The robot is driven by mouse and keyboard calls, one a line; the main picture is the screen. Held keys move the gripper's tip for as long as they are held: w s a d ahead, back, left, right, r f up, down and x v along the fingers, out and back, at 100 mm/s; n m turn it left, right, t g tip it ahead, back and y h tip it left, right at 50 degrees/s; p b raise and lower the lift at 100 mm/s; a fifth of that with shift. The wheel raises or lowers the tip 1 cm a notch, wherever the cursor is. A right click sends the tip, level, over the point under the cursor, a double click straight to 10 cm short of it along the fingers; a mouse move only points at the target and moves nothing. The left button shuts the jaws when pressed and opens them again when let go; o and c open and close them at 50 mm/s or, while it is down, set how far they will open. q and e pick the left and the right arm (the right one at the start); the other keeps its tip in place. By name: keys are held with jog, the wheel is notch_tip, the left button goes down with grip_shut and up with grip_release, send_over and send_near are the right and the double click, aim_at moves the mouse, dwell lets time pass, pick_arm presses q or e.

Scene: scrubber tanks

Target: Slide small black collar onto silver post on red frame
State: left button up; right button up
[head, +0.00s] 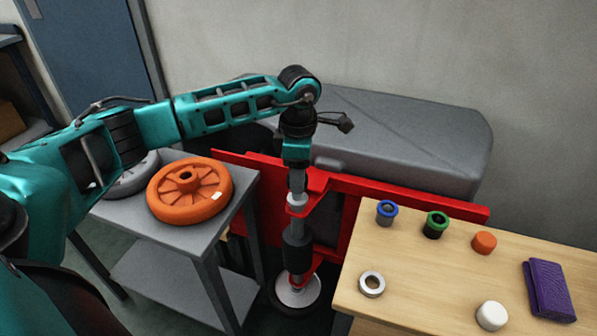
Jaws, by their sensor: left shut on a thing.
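The red frame (410,200) runs behind the work table and side cart. Its silver post (300,226) stands upright between red brackets, with a thick black cylinder (297,252) lower down and a pale disc (297,290) at the bottom. My left gripper (297,188) points straight down at the top of the post, in line with it. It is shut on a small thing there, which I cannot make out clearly. A pale ring (297,200) shows just below the fingers. I cannot pick out the small black collar for certain. My right gripper is not in view.
A wooden table (400,285) at right holds a blue-rimmed collar (386,212), a green-topped black collar (435,224), a silver ring (372,284), orange and white pieces, and a purple wallet (549,290). An orange wheel (189,191) lies on the grey cart (165,255) at left.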

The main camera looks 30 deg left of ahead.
pick_arm(q)
jog(key=o, duration=1.3)
jog(key=shift+c, duration=0.2)
jog(key=shift+r, duration=0.2)
jog(key=shift+r+p, duration=1.1)
jog(key=shift+r, duration=0.25)
jog(key=shift+r, duration=0.15)
jog(key=shift+r+p, duration=2.55)
jog(key=shift+r, duration=0.85)
jog(key=shift+f, duration=0.1)
